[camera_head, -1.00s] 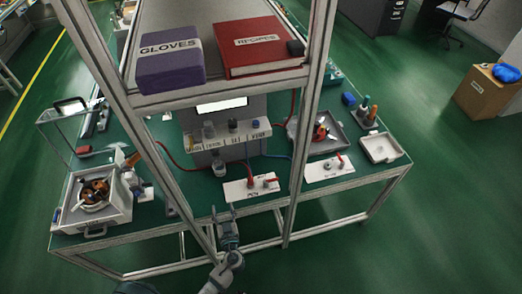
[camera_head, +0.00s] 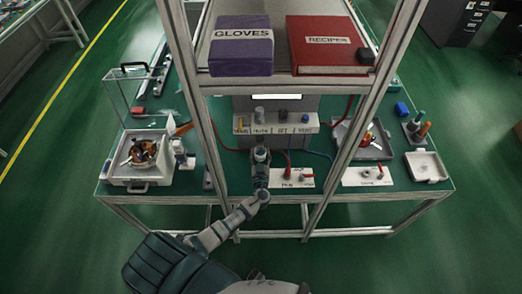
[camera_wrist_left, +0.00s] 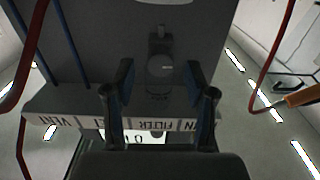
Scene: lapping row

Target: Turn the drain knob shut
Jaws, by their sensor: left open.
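A grey box-shaped unit (camera_head: 276,104) stands at the back of the table, with a labelled ledge (camera_head: 291,124) on its front. In the left wrist view, the ledge labels (camera_wrist_left: 166,123) appear upside down. A round grey knob, which I take as the drain knob (camera_wrist_left: 160,66), shows on the unit there, with a small fitting beyond it. My left gripper (camera_head: 261,153) is in front of the unit, below the ledge. Its open fingers stand on either side of the knob in the wrist view; I cannot tell contact. My right gripper is out of view.
A shelf above carries a purple gloves box (camera_head: 241,48) and a red recipes binder (camera_head: 325,45). Frame posts flank the arm. White plates with red levers (camera_head: 289,174) lie just right of the gripper. A grey tray with parts (camera_head: 142,172) stands left. Hoses run beside the unit.

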